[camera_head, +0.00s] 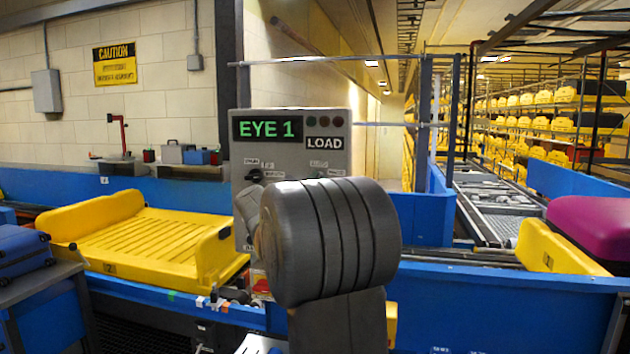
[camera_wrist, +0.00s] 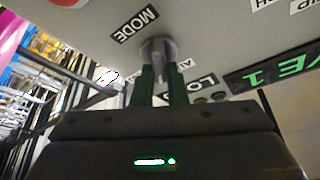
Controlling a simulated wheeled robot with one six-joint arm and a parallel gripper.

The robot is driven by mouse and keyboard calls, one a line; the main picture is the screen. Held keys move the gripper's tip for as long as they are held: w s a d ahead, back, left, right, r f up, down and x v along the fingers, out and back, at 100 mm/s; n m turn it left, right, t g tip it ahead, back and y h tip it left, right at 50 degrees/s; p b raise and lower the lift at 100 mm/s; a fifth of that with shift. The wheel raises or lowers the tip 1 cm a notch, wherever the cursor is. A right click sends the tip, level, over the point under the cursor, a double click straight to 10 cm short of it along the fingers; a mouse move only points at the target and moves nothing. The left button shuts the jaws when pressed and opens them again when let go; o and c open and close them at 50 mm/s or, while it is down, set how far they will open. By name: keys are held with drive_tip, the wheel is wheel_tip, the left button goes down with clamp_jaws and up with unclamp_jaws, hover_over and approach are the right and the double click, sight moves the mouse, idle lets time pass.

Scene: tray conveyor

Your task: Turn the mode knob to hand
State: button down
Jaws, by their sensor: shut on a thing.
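The mode knob (camera_wrist: 158,49) is a grey round knob on the grey panel face, beside the black MODE label (camera_wrist: 135,24) in the wrist view. My gripper (camera_wrist: 160,72) is shut on it, with one finger on each side. Another label by the fingers is partly covered, so I cannot read which position the knob points to. In the head view my arm hides the gripper and the knob. The control box (camera_head: 288,150) shows there with a green EYE 1 display (camera_head: 267,128) and a LOAD label (camera_head: 325,144).
A yellow tray (camera_head: 160,240) lies on the conveyor to the left. A blue suitcase (camera_head: 18,262) is at the far left. A magenta case (camera_head: 592,228) is at the right. Blue side walls (camera_head: 500,305) border the conveyor.

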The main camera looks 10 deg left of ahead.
drive_tip(key=shift+m+g+h+p, duration=0.45)
drive_tip(key=shift+m+g+h, duration=0.15)
drive_tip(key=shift+m, duration=1.15)
drive_tip(key=shift+m+g+h+p, duration=0.4)
drive_tip(key=shift+m+g+h, duration=0.2)
drive_tip(key=shift+m, duration=1.15)
drive_tip(key=shift+f, duration=0.1)
drive_tip(key=c, duration=1.4)
unclamp_jaws()
drive_tip(key=shift+c, duration=0.2)
drive_tip(key=b+v, duration=0.2)
drive_tip(key=v, duration=1.1)
drive_tip(key=shift+s+b, duration=0.4)
drive_tip(key=shift+s, duration=0.05)
drive_tip(key=shift+w, duration=0.1)
